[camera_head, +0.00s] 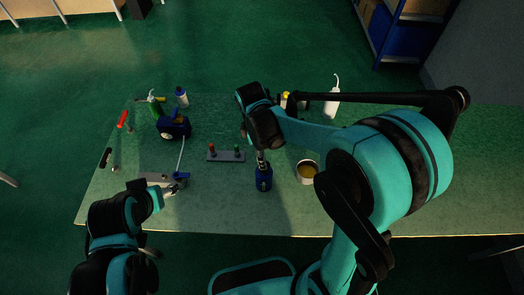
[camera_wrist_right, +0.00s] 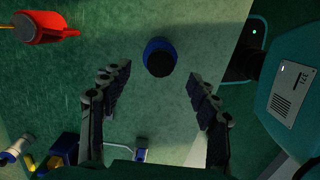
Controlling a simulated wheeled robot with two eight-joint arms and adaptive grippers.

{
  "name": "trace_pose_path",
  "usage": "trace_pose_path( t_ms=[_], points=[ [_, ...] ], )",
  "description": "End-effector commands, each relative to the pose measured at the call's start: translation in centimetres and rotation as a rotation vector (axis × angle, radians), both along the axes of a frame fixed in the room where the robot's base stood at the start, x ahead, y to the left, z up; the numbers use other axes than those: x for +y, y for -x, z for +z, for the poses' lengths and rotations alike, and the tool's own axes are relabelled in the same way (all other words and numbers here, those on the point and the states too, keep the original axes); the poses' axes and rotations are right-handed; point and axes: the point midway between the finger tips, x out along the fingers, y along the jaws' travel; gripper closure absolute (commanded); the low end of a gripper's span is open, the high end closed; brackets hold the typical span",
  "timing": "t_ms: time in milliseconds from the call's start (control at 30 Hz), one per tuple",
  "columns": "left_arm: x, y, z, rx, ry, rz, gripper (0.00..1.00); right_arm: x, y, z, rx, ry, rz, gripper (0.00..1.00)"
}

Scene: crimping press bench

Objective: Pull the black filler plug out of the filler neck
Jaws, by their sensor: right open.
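A dark blue round container (camera_head: 263,182) stands on the green bench near its front edge. In the right wrist view the same container (camera_wrist_right: 151,46) shows from above, with a black round top (camera_wrist_right: 160,63) that looks like the plug. My right gripper (camera_head: 261,164) is right above it in the head view. In the right wrist view its two fingers (camera_wrist_right: 160,88) are spread apart, with the black top showing beyond the gap, and nothing is between them. The neck under the black top is hidden. My left gripper (camera_head: 172,189) is beside a small blue-and-grey device (camera_head: 181,176); its fingers are too small to read.
A cup with amber contents (camera_head: 307,172) stands right of the container.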

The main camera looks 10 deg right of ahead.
Motion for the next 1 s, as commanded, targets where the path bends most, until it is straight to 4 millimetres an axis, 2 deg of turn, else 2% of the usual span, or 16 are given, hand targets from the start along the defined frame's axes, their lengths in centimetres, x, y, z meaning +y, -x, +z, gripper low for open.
trace_pose_path(
  t_ms=[500, 600, 833, 1000],
  points=[
    [0.0, 0.0, -2.8, 0.0, 0.0, 0.0, 0.39, -0.2, 0.0, -7.0, 0.0, 0.0, 0.0, 0.39],
    [0.0, 0.0, -3.0, 0.0, 0.0, 0.0, 0.39, -0.3, 0.0, -7.6, 0.0, 0.0, 0.0, 0.39],
    [0.0, 0.0, -2.9, 0.0, 0.0, 0.0, 0.39, -0.3, 0.0, -7.6, 0.0, 0.0, 0.0, 0.39],
    [0.0, 0.0, -2.9, 0.0, 0.0, 0.0, 0.39, -0.3, 0.0, -7.6, 0.0, 0.0, 0.0, 0.84]
  ],
)
